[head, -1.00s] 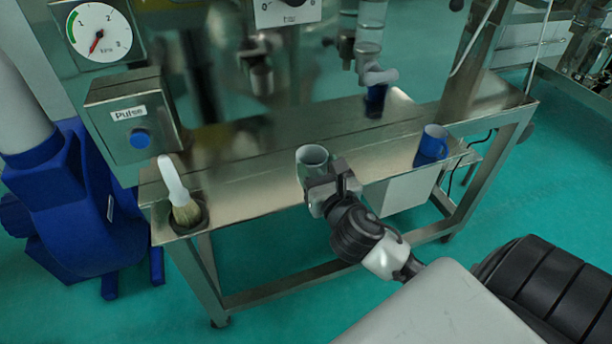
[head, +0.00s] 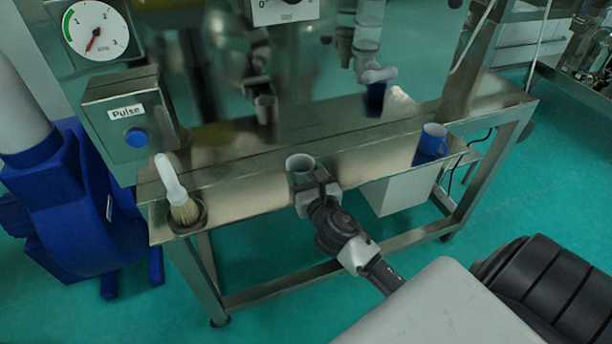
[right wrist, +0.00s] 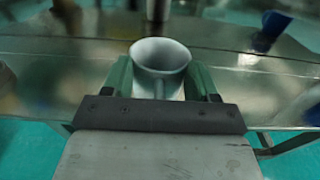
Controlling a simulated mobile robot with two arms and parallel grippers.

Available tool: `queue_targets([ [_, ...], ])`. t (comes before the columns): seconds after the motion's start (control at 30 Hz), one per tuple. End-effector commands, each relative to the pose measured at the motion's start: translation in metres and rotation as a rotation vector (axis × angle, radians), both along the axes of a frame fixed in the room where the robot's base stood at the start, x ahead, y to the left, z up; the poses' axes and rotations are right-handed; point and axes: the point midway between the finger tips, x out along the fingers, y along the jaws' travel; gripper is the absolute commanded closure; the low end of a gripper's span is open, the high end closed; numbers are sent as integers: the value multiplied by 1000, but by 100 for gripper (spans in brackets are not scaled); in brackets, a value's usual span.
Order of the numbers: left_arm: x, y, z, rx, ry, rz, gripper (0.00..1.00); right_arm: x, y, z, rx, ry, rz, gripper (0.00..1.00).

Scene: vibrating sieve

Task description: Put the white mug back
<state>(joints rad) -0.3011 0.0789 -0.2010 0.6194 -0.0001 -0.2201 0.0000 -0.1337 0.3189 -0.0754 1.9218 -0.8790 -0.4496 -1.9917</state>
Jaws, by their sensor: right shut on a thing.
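The white mug (head: 299,163) is at the front edge of the steel bench shelf (head: 240,196), upright, in the middle of the head view. My right gripper (head: 306,187) is shut on it from the front. In the right wrist view the mug (right wrist: 160,56) sits between the two fingers of the right gripper (right wrist: 160,88), with its handle toward me. I cannot tell whether the mug's base touches the shelf. My left gripper is not in view.
A blue mug (head: 431,143) stands on the shelf to the right. A brush (head: 178,196) stands in a holder at the left end. A Pulse button box (head: 132,122) and a gauge (head: 95,31) are at the upper left. The shelf between brush and white mug is clear.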

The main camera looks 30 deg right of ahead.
Motion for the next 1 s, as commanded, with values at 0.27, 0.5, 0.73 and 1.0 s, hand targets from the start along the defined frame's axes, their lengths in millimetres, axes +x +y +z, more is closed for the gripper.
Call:
queue_targets([
  [0.27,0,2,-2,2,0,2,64,0,0,-3,0,0,0,15],
  [0.5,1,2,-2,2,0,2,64,0,0,-2,0,0,0,15],
  [0.73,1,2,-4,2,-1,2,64,-16,4,-2,0,1,2,15],
  [1.0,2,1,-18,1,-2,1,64,-72,17,-4,1,3,1,15],
])
